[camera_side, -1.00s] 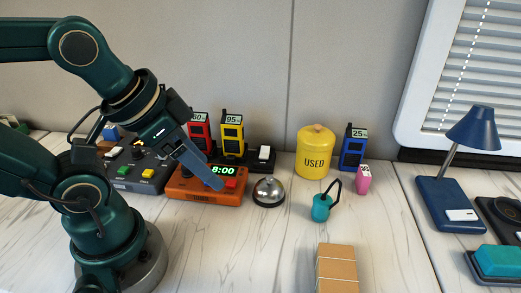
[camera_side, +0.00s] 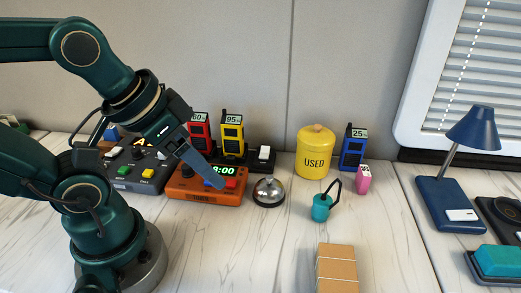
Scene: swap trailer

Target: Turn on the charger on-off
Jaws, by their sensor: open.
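The charger (camera_side: 262,167) is a black base against the back wall, with a red radio (camera_side: 199,131) and a yellow radio (camera_side: 232,133) standing in it. Their small screens read about 60 and 95. A white rocker switch (camera_side: 264,153) sits on the charger's right end. My gripper (camera_side: 217,183) is over the front of the orange alarm clock (camera_side: 207,196), left of and nearer than the switch. It is open and holds nothing visible. Its fingers hide part of the clock's display, and I cannot tell whether they touch the clock.
A silver bell (camera_side: 269,191) stands in front of the charger. A yellow USED jar (camera_side: 315,153) and a blue radio (camera_side: 353,147) stand to its right. A teal object with a loop (camera_side: 321,207), a pink item (camera_side: 364,180) and cardboard boxes (camera_side: 336,268) are nearer. A dark control panel (camera_side: 137,168) is left.

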